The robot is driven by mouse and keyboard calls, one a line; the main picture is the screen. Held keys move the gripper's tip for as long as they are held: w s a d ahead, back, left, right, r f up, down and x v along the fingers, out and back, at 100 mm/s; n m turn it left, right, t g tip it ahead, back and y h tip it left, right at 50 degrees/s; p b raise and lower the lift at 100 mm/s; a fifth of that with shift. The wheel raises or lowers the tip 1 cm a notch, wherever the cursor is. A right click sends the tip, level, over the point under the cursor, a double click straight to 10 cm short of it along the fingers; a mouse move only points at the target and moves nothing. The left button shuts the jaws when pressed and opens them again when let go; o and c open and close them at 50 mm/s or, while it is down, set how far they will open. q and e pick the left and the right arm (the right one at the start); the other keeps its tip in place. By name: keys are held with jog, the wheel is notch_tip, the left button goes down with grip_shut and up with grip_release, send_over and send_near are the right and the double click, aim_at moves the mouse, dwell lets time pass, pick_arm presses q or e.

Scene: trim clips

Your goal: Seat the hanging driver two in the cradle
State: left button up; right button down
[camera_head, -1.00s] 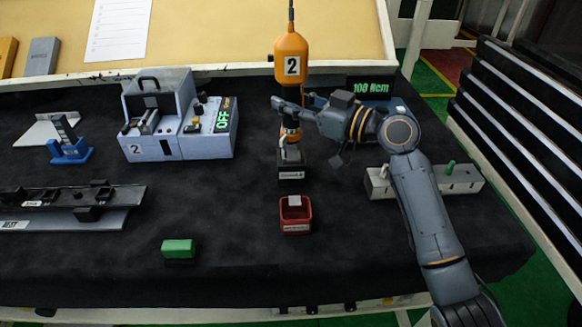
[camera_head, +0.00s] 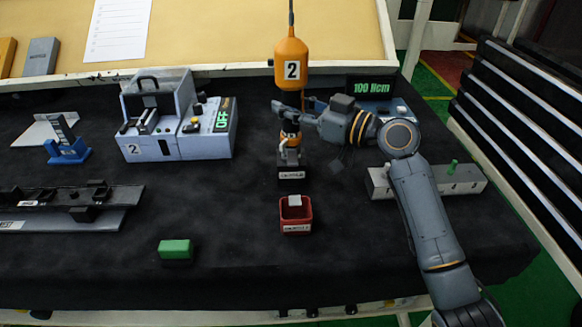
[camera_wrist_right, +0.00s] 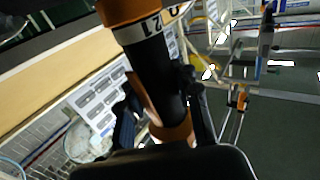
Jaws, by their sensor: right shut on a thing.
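Driver two (camera_head: 291,62), orange with a white "2" label, hangs upright from a cable in the head view. My right gripper (camera_head: 288,112) is shut on its dark middle part, and the driver's dark grip (camera_wrist_right: 155,68) lies between the fingers in the right wrist view. The cradle (camera_head: 291,174), a small dark stand with a white label, is directly below the gripper. The driver's lower end is close above or inside the cradle; I cannot tell which, as the gripper partly hides it. My left gripper is not in view.
A red bin (camera_head: 296,226) stands just in front of the cradle. A green block (camera_head: 175,249) lies at the front. Black mat is clear between.

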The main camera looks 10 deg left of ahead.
jog(key=shift+f, duration=0.2)
grip_release()
dwell(0.3)
dwell(0.7)
jog(key=shift+r+v, duration=0.2)
jog(key=shift+v, duration=0.65)
jog(key=shift+r+v, duration=0.2)
jog(key=shift+v, duration=0.6)
jog(key=shift+r+v, duration=0.15)
jog(key=shift+v, duration=0.7)
jog(key=shift+r+b+v, duration=0.15)
jog(key=shift+r+v, duration=0.05)
jog(key=shift+v, duration=0.65)
jog(key=shift+r+b+v, duration=0.1)
jog(key=shift+r+v, duration=0.05)
jog(key=shift+v, duration=0.7)
jog(key=shift+r+b+v, duration=0.15)
jog(key=shift+r+v, duration=0.05)
jog(key=shift+v, duration=0.6)
